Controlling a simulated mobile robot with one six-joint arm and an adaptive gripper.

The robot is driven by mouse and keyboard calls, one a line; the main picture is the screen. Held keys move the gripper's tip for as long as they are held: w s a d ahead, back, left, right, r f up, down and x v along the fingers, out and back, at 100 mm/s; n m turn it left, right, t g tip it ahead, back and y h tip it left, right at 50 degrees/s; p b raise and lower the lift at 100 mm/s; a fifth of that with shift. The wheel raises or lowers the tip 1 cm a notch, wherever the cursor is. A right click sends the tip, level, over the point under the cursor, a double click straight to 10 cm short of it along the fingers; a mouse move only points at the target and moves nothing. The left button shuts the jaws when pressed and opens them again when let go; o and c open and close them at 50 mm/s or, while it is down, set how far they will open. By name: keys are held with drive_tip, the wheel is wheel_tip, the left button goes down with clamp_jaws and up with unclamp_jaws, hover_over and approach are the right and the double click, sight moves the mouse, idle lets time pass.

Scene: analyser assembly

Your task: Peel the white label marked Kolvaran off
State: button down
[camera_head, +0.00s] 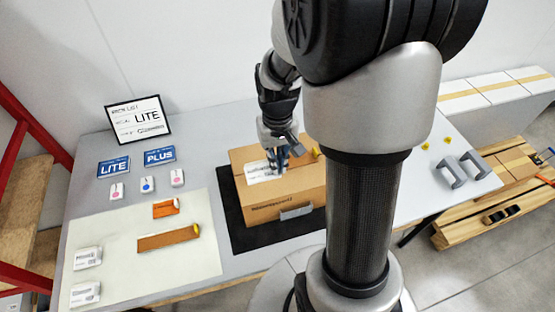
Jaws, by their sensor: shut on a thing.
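A brown cardboard box (290,197) stands on a black mat (239,232) on the grey table. A white label (258,174) with dark print lies on its top face, near the left side. The print is too small to read, so I cannot tell if it says Kolvaran. My gripper (278,163) points down at the label's right end, over the box top. It is shut on what seems to be that end of the label; the fingertips are small and partly hide it. I cannot tell how much of the label is lifted.
A pale mat (125,264) holds orange-brown pieces (168,239) and white packets (88,258). Grey handles (462,170) lie on the right. My arm hides the table's middle right.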

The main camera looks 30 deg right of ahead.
drive_tip(key=shift+r, duration=0.1)
wheel_tip(320, 180, up, 6)
drive_tip(key=p, duration=0.5)
drive_tip(key=shift+s, duration=0.1)
